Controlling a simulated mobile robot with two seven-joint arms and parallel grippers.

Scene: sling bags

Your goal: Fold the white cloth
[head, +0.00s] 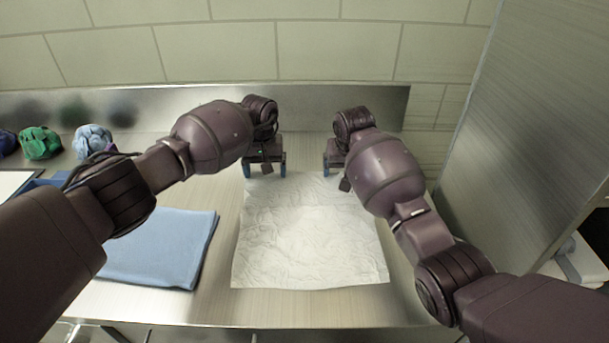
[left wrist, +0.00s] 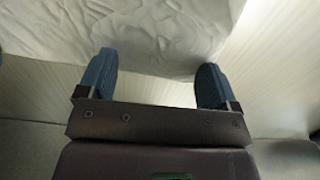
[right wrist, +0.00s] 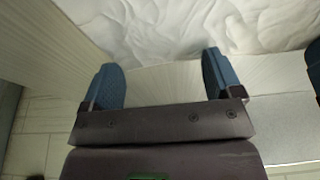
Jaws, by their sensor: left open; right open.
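The white cloth (head: 312,240) lies spread out and wrinkled on the table, roughly square. My left gripper (head: 265,170) is open at the far left corner of the cloth. My right gripper (head: 335,170) is open near the far right corner. In the left wrist view the cloth's edge (left wrist: 150,35) lies between and beyond the blue fingers (left wrist: 155,85). In the right wrist view the cloth (right wrist: 190,25) reaches to about the fingertips (right wrist: 163,75). Neither gripper holds cloth. Part of the far right edge is hidden by my right arm.
A folded blue cloth (head: 160,250) lies left of the white one. Crumpled green (head: 40,143) and light blue (head: 92,138) bundles sit at the back left. A metal backsplash (head: 310,110) runs behind the table, and a tall metal panel (head: 520,130) stands at the right.

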